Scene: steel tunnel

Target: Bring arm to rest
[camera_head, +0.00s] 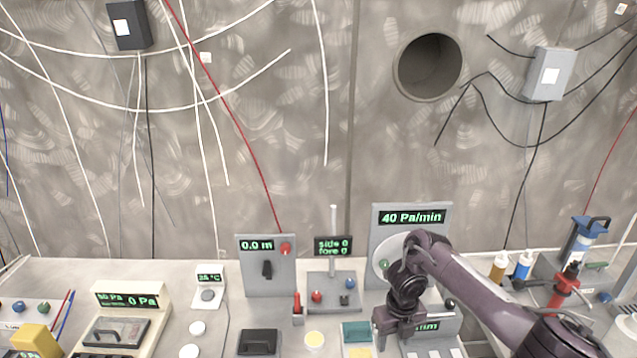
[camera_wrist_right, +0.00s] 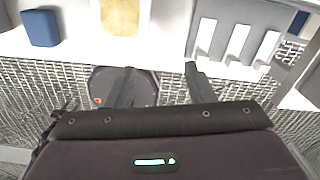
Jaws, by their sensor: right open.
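My right arm comes in from the lower right of the head view and bends down over the bench (camera_head: 225,330). Its dark purple gripper (camera_head: 400,338) is at the front, just before the panel reading 40 Pa/min (camera_head: 413,217). In the right wrist view the two dark fingers (camera_wrist_right: 161,82) stand apart with nothing between them. They point toward the bench's front edge, with mesh below it. My left gripper does not show.
A teal block (camera_head: 356,331) and a yellow pad (camera_head: 359,352) lie left of the gripper. A grey panel with white keys (camera_wrist_right: 235,40) lies ahead in the wrist view. Bottles (camera_head: 523,264) and a red tool (camera_head: 563,288) stand right.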

